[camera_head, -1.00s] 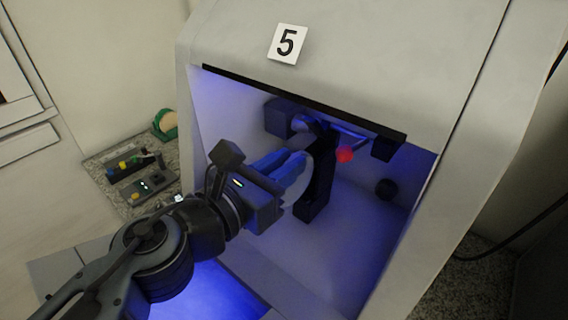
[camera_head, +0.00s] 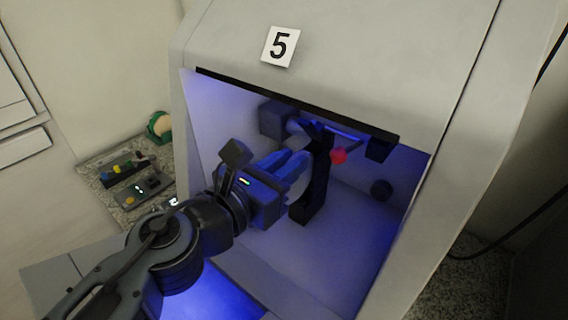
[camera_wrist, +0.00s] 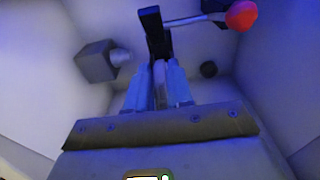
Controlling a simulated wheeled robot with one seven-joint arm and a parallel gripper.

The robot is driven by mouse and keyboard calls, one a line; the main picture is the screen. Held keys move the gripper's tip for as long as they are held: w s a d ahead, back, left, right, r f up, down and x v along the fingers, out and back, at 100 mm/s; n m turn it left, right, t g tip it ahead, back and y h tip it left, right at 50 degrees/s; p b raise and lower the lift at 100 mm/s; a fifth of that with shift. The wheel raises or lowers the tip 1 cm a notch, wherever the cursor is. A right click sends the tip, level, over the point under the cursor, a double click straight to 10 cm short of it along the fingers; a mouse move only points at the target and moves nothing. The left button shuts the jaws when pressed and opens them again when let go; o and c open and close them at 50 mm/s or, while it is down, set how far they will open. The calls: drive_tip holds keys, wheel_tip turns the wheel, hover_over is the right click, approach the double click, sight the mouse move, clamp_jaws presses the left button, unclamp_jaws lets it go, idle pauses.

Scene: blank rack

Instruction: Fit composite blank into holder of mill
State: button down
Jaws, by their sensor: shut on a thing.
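The mill (camera_head: 340,58) is a pale cabinet with a number 5 label and an open front, lit blue inside. Its holder (camera_head: 316,185) is a dark upright bracket in the chamber, also at the top of the wrist view (camera_wrist: 154,32). A lever with a red knob (camera_head: 338,156) extends from the holder's top. My gripper (camera_head: 296,163) is inside the opening, its blue fingers shut on the composite blank. The blank (camera_wrist: 160,82) shows edge-on as a pale strip between the fingers, close in front of the holder. Whether it touches the holder I cannot tell.
A grey block with a short spindle (camera_wrist: 97,62) projects at the chamber's left. A dark round knob (camera_head: 381,189) is on the inner wall at right. The opening's black top edge (camera_head: 300,104) runs above my gripper. Small control boxes (camera_head: 132,180) lie outside left.

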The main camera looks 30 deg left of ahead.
drive_tip(key=shift+w+d+f, duration=0.1)
drive_tip(key=shift+w+f, duration=0.05)
drive_tip(key=shift+w, duration=0.35)
drive_tip(key=shift+w+f, duration=0.15)
drive_tip(key=shift+w, duration=0.35)
drive_tip(key=c, duration=0.9)
unclamp_jaws()
drive_tip(key=shift+s+a+r+b, duration=0.15)
drive_tip(key=shift+s+b, duration=0.15)
drive_tip(key=shift+s, duration=1.65)
drive_tip(key=shift+s+a+r+b, duration=0.15)
drive_tip(key=shift+s+b, duration=0.1)
drive_tip(key=shift+s, duration=1.7)
drive_tip(key=shift+f, duration=0.1)
